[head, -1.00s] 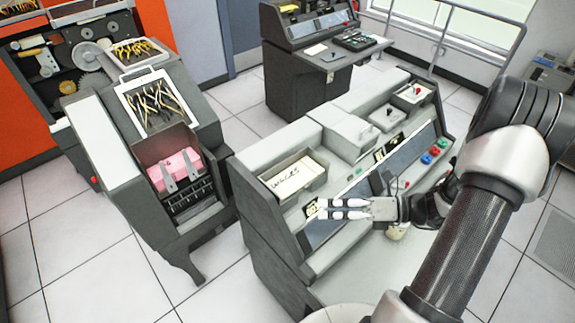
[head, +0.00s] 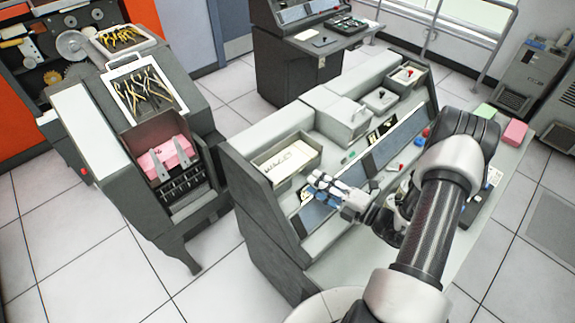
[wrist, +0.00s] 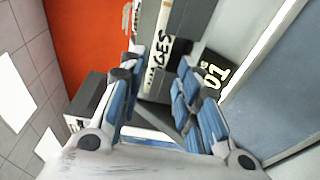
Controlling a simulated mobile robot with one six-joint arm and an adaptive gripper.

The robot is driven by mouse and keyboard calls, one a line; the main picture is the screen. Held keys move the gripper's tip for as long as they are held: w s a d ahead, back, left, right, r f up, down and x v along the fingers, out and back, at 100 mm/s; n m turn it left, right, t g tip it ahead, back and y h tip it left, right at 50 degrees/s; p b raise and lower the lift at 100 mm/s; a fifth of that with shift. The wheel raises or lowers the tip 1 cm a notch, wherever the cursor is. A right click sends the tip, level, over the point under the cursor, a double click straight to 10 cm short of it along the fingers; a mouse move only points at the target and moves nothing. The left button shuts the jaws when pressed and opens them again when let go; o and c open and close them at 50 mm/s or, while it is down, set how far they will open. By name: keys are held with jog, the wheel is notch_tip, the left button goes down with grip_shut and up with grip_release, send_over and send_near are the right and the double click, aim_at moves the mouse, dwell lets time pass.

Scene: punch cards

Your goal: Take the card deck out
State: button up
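A pale card deck (head: 292,163) marked "WAGES" lies in an open tray (head: 258,160) at the upper left of the grey console (head: 268,207). My gripper (head: 326,184) is just right of and in front of the tray, pointing toward it, apart from the deck. In the wrist view the deck (wrist: 161,50) shows ahead between the two blue-padded fingers. The fingers (wrist: 158,75) stand apart with nothing held between them. The deck's lower part is hidden by the tray.
A card machine (head: 178,190) holding a pink deck (head: 166,157) stands to the left. Raised housings (head: 343,119) and coloured buttons line the console beside the tray.

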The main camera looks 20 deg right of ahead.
aim_at(297, 171)
jog(key=b+x, duration=0.1)
jog(key=x, duration=0.6)
jog(key=shift+w+d+b, duration=0.1)
jog(key=shift+d+b, duration=0.15)
jog(key=shift+b, duration=0.1)
jog(key=shift+c, duration=0.3)
grip_shut()
